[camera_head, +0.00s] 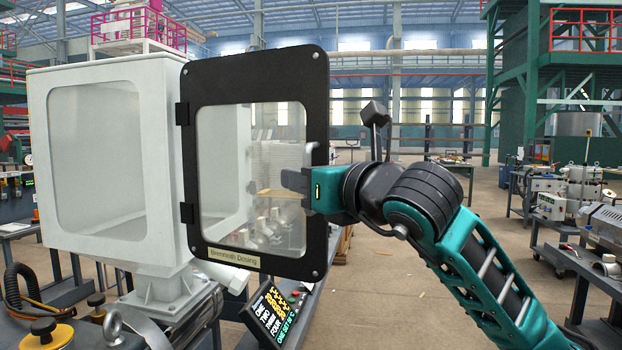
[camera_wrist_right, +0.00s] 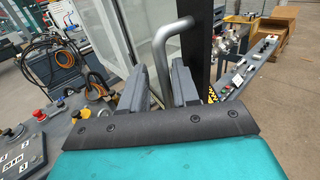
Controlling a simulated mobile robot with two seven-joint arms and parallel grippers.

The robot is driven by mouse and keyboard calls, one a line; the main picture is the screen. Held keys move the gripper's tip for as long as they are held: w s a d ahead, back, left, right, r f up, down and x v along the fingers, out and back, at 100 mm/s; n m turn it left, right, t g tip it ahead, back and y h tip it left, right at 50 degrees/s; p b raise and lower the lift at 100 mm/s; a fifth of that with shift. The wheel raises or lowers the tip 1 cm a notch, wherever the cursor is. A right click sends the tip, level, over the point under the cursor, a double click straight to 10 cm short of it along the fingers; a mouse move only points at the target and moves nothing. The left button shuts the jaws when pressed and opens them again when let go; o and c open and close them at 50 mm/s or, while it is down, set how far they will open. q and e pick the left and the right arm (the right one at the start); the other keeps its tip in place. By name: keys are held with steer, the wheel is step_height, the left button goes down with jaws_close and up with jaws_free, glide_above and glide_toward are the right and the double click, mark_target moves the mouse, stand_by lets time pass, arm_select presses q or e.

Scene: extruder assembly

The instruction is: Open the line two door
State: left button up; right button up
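The door (camera_head: 318,110) has a black frame with a clear pane and a label reading "Brennteth Dosing" or similar. It hangs on left-side hinges of a white dosing box (camera_head: 165,160) and stands swung out from it, its right edge nearer to me. My right gripper (camera_head: 297,181) is at the door's right edge. In the right wrist view, the grey tube handle (camera_wrist_right: 162,60) runs down between the two fingers of this gripper (camera_wrist_right: 160,85), which sit close around it. Contact on the left finger is hard to see. My left gripper is not in view.
A tilted display (camera_head: 275,315) with lines ONE to FOUR stands below the door. Panel buttons (camera_wrist_right: 38,115) and cables (camera_wrist_right: 70,50) are left in the wrist view. A bench with machines (camera_head: 590,260) is at right; open floor (camera_head: 400,290) lies between.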

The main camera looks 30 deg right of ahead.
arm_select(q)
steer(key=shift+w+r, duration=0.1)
arm_select(e)
steer(key=shift+o, duration=0.6)
steer(key=shift+d, duration=0.2)
steer(key=shift+s, duration=0.1)
arm_select(q)
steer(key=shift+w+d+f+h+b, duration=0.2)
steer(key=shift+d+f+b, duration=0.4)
steer(key=shift+b, duration=0.75)
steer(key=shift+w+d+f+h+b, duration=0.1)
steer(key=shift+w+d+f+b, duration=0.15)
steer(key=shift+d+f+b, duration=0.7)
arm_select(e)
steer(key=s+d, duration=0.1)
steer(key=s, duration=1)
steer(key=shift+s+d+b, duration=0.35)
steer(key=shift+s, duration=0.05)
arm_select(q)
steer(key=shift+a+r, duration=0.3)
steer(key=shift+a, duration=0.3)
arm_select(e)
steer(key=shift+w+f, duration=0.1)
